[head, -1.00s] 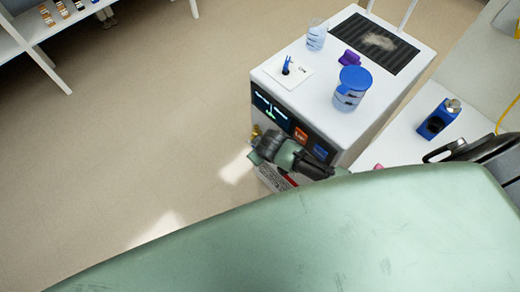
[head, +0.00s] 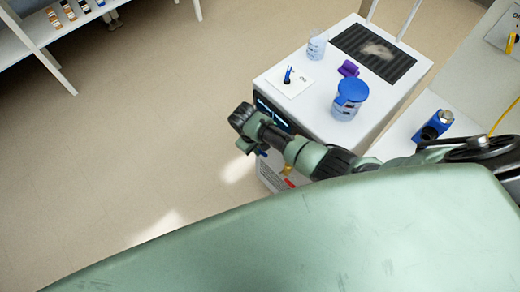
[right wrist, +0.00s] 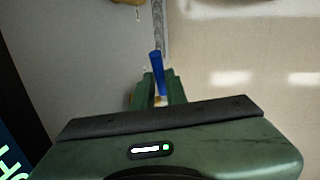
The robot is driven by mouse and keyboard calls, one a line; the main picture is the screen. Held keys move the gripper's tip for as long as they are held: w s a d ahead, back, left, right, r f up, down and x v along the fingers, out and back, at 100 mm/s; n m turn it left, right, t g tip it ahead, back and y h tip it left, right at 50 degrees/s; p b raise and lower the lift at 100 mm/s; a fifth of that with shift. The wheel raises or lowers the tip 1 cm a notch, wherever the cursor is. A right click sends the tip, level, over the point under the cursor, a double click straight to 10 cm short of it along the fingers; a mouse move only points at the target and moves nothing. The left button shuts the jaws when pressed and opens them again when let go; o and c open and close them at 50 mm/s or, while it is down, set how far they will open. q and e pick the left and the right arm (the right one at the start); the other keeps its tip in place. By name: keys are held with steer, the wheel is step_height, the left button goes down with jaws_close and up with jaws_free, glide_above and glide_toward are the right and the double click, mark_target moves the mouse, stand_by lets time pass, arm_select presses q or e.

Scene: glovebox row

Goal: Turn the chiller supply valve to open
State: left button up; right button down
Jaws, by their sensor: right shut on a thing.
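The white chiller (head: 345,105) stands right of centre in the head view, its dark front display (head: 272,112) partly hidden by my right arm. My right gripper (head: 250,148) is at the chiller's front, low at its left edge. In the right wrist view my right gripper (right wrist: 158,84) is shut on a blue valve handle (right wrist: 157,65), a slim bar that sticks out past the green fingers. The valve body is mostly hidden behind the gripper. A brass fitting (head: 287,170) shows below my arm. My left gripper is not in view.
On the chiller top are a blue-lidded jar (head: 347,100), a beaker (head: 317,46), a purple item (head: 348,68), a white card with a small blue item (head: 288,76) and a dark grille (head: 372,50). A blue device (head: 433,126) stands on the right bench. The floor at left is clear.

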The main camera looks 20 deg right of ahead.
steer(key=shift+w+a+r+g+h+b, duration=0.25)
steer(key=shift+w+g+b, duration=0.2)
steer(key=shift+g+b, duration=0.35)
steer(key=shift+r, duration=0.1)
steer(key=c, duration=1.4)
jaws_free()
steer(key=shift+c, duration=0.2)
steer(key=p+v, duration=0.1)
steer(key=v, duration=0.6)
steer(key=shift+w+r, duration=0.2)
steer(key=shift+r, duration=0.15)
